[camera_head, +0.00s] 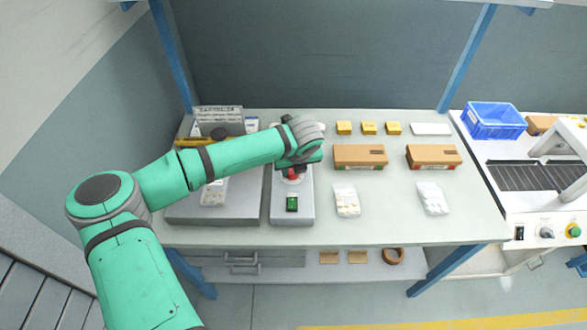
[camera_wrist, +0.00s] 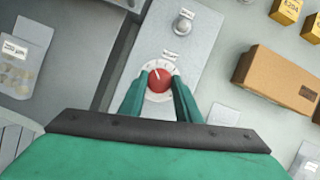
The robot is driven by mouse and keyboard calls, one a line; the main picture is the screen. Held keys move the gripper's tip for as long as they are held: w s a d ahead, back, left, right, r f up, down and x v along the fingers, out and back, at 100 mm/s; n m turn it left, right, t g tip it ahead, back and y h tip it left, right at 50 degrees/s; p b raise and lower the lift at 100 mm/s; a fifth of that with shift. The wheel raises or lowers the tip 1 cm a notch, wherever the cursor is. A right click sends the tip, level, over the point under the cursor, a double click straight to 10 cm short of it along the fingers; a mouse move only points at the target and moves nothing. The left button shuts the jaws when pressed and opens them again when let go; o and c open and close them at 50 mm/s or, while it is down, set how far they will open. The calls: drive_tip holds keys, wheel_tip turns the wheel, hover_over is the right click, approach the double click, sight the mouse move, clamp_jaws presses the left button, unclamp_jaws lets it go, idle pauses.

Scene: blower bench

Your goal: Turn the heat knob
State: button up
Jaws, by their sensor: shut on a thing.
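A red round knob (camera_wrist: 160,80) sits on a pale dial plate with tick marks, on a grey control panel (camera_wrist: 204,52). A white pointer line on the knob points up and slightly left. The two green fingers of my gripper (camera_wrist: 159,89) are closed on the knob, one on each side. In the head view my gripper (camera_head: 293,168) comes down over the panel, and the red knob (camera_head: 292,174) shows partly beneath it. A silver knob (camera_wrist: 182,25) sits further up the panel. The small labels are too blurred to read.
A green switch (camera_head: 292,204) is on the panel's near end. A grey box (camera_head: 237,208) with a bag on it stands left. Brown boxes (camera_head: 360,156), clear bags (camera_head: 346,200) and small yellow boxes (camera_head: 369,128) lie right. A blue crate (camera_head: 495,120) is further right.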

drive_tip(key=m, duration=0.2)
drive_tip(key=m+h, duration=0.2)
drive_tip(key=m, duration=0.1)
drive_tip(key=shift+w+a+r+m, duration=0.1)
drive_tip(key=shift+a+m, duration=0.2)
drive_tip(key=m+h, duration=0.1)
drive_tip(key=m, duration=0.1)
drive_tip(key=m+h, duration=0.1)
drive_tip(key=m, duration=0.2)
drive_tip(key=shift+w+a+g, duration=0.1)
drive_tip(key=shift+g, duration=0.2)
drive_tip(key=m+g, duration=0.1)
drive_tip(key=m, duration=0.2)
drive_tip(key=m+h, duration=0.1)
drive_tip(key=m, duration=0.1)
drive_tip(key=shift+w+a+m+g, duration=0.1)
drive_tip(key=shift+w+m+g, duration=0.05)
drive_tip(key=shift+m+g, duration=0.25)
drive_tip(key=m, duration=0.2)
drive_tip(key=m+g, duration=0.1)
drive_tip(key=m, duration=0.1)
drive_tip(key=shift+w+g+h, duration=0.15)
drive_tip(key=shift+g+h, duration=0.15)
drive_tip(key=shift+h, duration=0.1)
drive_tip(key=shift+m, duration=0.3)
drive_tip(key=o, duration=1.1)
drive_tip(key=shift+c, duration=0.2)
